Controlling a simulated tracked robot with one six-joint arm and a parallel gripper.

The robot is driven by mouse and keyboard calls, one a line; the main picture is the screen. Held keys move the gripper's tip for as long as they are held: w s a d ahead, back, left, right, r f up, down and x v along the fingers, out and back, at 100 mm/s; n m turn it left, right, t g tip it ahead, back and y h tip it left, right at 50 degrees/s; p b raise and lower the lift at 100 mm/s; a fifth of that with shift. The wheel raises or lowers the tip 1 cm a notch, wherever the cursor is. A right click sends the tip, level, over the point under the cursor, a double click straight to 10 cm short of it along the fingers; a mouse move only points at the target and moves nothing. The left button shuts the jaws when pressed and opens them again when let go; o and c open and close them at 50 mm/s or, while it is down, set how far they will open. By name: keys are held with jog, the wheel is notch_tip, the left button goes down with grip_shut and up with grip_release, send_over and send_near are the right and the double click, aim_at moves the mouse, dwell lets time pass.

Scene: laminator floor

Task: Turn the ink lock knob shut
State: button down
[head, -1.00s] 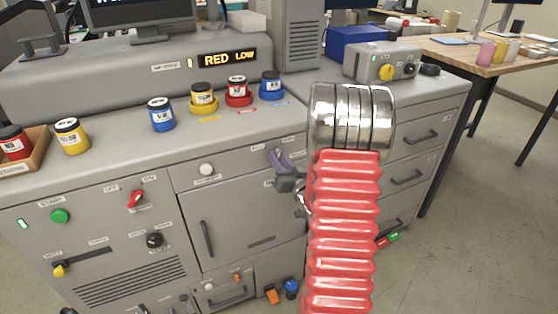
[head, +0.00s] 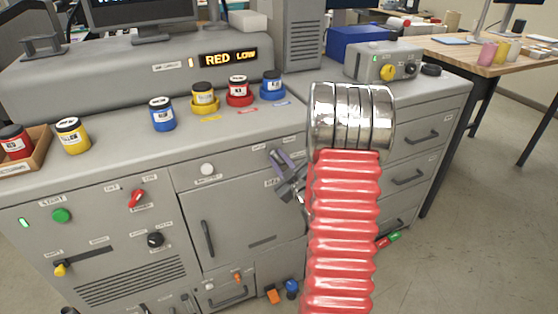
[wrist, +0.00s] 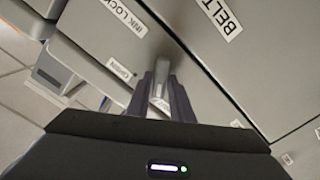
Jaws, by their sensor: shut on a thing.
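The ink lock knob (wrist: 161,78) is a grey lever-like handle on the grey cabinet front, close to the "INK LOCK" label (wrist: 126,38) and a smaller "OPEN" label (wrist: 121,70) in the wrist view. My gripper (wrist: 163,92) has its two purple fingers on either side of the knob and is shut on it. In the head view my gripper (head: 281,158) is at the upper right of the cabinet door, partly behind my red arm. The knob is hidden there by the fingers.
Ink jars, including a blue one (head: 162,114), stand on the machine top. A display (head: 229,57) reads "RED LOW". A white knob (head: 207,169) and a door handle (head: 207,238) lie left of my gripper. Open floor lies at right.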

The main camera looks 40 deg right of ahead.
jog(key=shift+a+f+n, duration=0.15)
jog(key=shift+a+n, duration=0.05)
jog(key=shift+n, duration=0.8)
jog(key=c, duration=1.9)
grip_release()
jog(key=shift+o, duration=1.4)
jog(key=shift+d, duration=0.1)
jog(key=v, duration=1.3)
jog(key=shift+s, duration=0.35)
